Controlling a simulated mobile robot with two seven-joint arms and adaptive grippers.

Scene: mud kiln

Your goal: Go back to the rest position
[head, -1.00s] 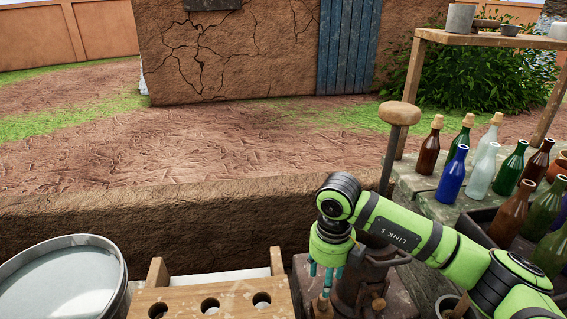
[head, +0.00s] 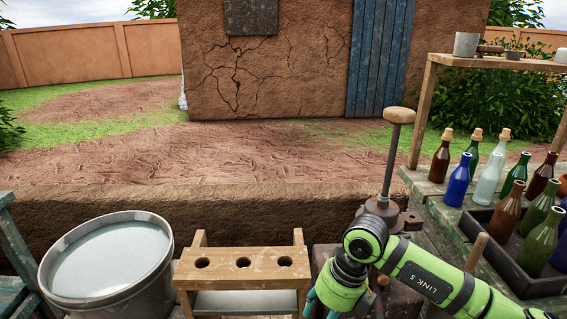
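My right arm comes in from the lower right, with a green and black forearm and wrist. Its gripper (head: 320,304) hangs low at the bottom edge, with teal finger parts partly cut off. It is just right of the wooden rack and in front of the iron press-like device (head: 381,209). I cannot tell whether its fingers are open or shut, and I see nothing held in it. My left arm and gripper are not in view.
A wooden rack (head: 222,265) with three holes stands at the bottom centre. A metal tub (head: 160,275) of pale liquid is left of it. Several bottles (head: 490,180) stand at the right, some in a dark tray (head: 530,282). A wooden shelf (head: 480,62) rises behind them.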

